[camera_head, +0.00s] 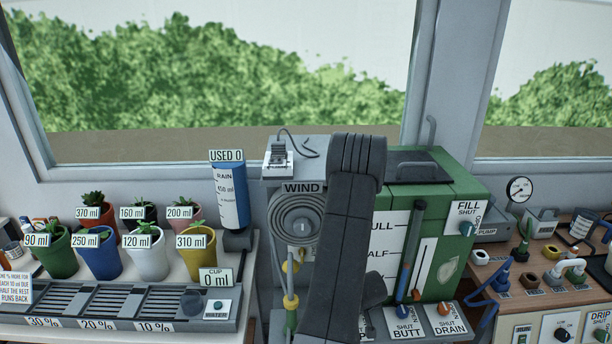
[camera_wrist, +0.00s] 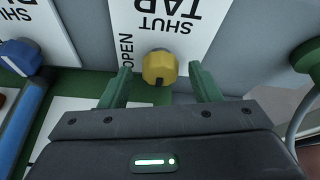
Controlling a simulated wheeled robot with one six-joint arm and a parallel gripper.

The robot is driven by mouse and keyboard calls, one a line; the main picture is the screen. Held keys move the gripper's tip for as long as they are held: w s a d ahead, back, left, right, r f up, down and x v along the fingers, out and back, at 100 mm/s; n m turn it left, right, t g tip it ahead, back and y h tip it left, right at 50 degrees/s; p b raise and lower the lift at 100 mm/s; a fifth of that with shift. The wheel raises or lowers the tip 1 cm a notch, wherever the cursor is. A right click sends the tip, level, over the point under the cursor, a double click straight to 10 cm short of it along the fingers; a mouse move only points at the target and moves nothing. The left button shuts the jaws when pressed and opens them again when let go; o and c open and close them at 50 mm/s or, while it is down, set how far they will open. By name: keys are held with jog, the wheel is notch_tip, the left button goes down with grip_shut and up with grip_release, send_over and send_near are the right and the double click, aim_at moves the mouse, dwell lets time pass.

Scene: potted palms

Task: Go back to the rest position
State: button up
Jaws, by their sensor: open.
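My gripper (camera_wrist: 160,72) is open in the wrist view, with one green finger on each side of a yellow knob (camera_wrist: 159,66). Gaps show between the fingers and the knob; I cannot tell how far in depth the fingertips are from it. The knob sits on a white plate (camera_wrist: 190,18) lettered TAP, SHUT and OPEN, seen upside down. Nothing is held. In the head view my dark arm reaches down in front of the green tank (camera_head: 452,185) and hides the gripper and the yellow knob.
Left of the arm are a coiled WIND unit (camera_head: 298,218), a blue RAIN cylinder (camera_head: 231,196) and several potted plants above a slotted tray (camera_head: 120,305). Right are the BUTT lever (camera_head: 410,250), the DRAIN knob (camera_head: 444,309) and a wooden bench (camera_head: 540,304) with fittings.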

jog(key=shift+f+m+b, duration=0.2)
jog(key=shift+m+b, duration=0.4)
jog(key=shift+b, duration=0.65)
jog(key=m+h+b, duration=0.1)
jog(key=b, duration=0.3)
jog(key=shift+a, duration=0.1)
jog(key=shift+r+m+b, duration=0.2)
jog(key=shift+m+b, duration=0.4)
jog(key=shift+b, duration=0.4)
